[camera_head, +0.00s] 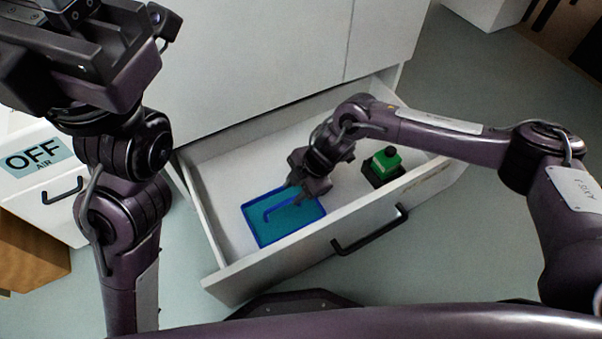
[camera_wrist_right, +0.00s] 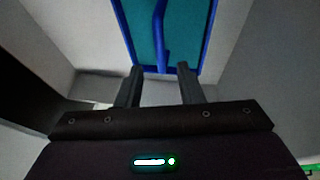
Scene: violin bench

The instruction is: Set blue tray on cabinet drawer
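The blue tray (camera_head: 290,232) has a teal floor, a raised blue rim and a blue bar handle. It appears to lie in the left part of the open cabinet drawer (camera_head: 222,205). My right gripper (camera_head: 298,192) is over the tray's far right side, near one end of the handle. In the right wrist view, its two fingers (camera_wrist_right: 160,82) are apart, and the tray (camera_wrist_right: 140,25) with its handle shows just beyond them. The handle is not clasped. My left gripper (camera_head: 80,45) is raised at the upper left; its fingertips cannot be made out.
A green and black object (camera_head: 383,165) stands in the drawer's right part, close to my right forearm. The drawer's front has a dark handle (camera_head: 370,232). The white cabinet (camera_head: 250,60) rises behind. An "OFF AIR" sign (camera_head: 38,157) is at the left.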

